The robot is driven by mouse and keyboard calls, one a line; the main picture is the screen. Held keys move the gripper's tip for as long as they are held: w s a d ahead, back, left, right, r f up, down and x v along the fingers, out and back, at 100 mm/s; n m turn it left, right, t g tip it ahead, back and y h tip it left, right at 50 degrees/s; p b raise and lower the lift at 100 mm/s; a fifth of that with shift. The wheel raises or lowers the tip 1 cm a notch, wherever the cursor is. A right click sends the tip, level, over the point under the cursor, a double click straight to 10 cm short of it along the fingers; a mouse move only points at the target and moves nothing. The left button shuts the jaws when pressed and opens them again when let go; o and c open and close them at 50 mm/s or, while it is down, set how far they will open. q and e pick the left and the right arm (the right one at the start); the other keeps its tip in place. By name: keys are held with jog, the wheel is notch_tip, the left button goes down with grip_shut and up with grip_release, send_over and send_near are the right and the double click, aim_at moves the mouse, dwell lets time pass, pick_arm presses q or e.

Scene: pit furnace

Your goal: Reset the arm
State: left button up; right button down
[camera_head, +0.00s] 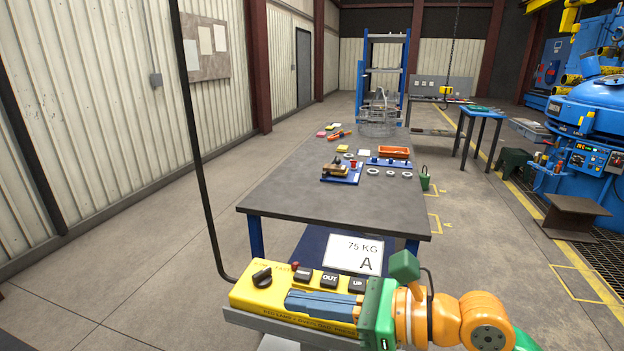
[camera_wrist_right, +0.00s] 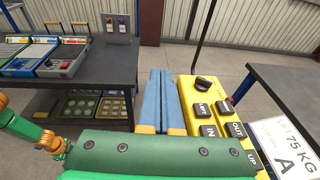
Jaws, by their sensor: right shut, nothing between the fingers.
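My right gripper (camera_head: 290,301) is at the bottom middle of the head view, with blue fingers, a green body and an orange wrist. Its two blue fingers are shut with nothing between them. In the right wrist view the fingers (camera_wrist_right: 160,73) point away, side by side. A yellow control pendant (camera_head: 245,293) with a black knob and several black buttons is close to the fingers. It also shows in the right wrist view (camera_wrist_right: 187,92), just right of them; whether they touch it I cannot tell.
A grey table (camera_head: 290,195) with small parts, an orange tray (camera_head: 394,152) and a wire basket (camera_head: 378,122) stands ahead. A black cable (camera_head: 200,150) rises from the pendant. A "75 KG A" sign (camera_head: 352,254) is below the table's near edge. Floor left of it is clear.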

notch_tip(320, 180, up, 7)
jog(key=s+m+t+y, duration=0.2)
jog(key=m+t+y, duration=0.1)
jog(key=m+y, duration=0.3)
jog(key=w+d+r+m+t+h, duration=0.25)
jog(key=d+m+t, duration=0.25)
jog(key=m+t, duration=0.65)
jog(key=w+d+f+m+g+h, duration=0.1)
jog(key=d+f+m+g+h, duration=0.1)
jog(key=d+f+m+h, duration=0.75)
jog(key=w+d+f+m+g+h, duration=0.2)
jog(key=d+f+m+h, duration=0.3)
jog(key=f+m+h, duration=0.85)
jog(key=s+a+f+m+g+y, duration=0.3)
jog(key=s+f+m+g+y, duration=0.35)
jog(key=s+f+g, duration=1)
jog(key=s+f+t+h, duration=0.1)
jog(key=s+f+t, duration=0.3)
jog(key=f, duration=1.2)
jog(key=s+d+f+g, duration=0.2)
jog(key=s+f, duration=0.9)
jog(key=s, duration=0.3)
jog(key=shift+s+d+m+g, duration=0.2)
jog(key=shift+d+m+g, duration=0.1)
jog(key=shift+d, duration=0.1)
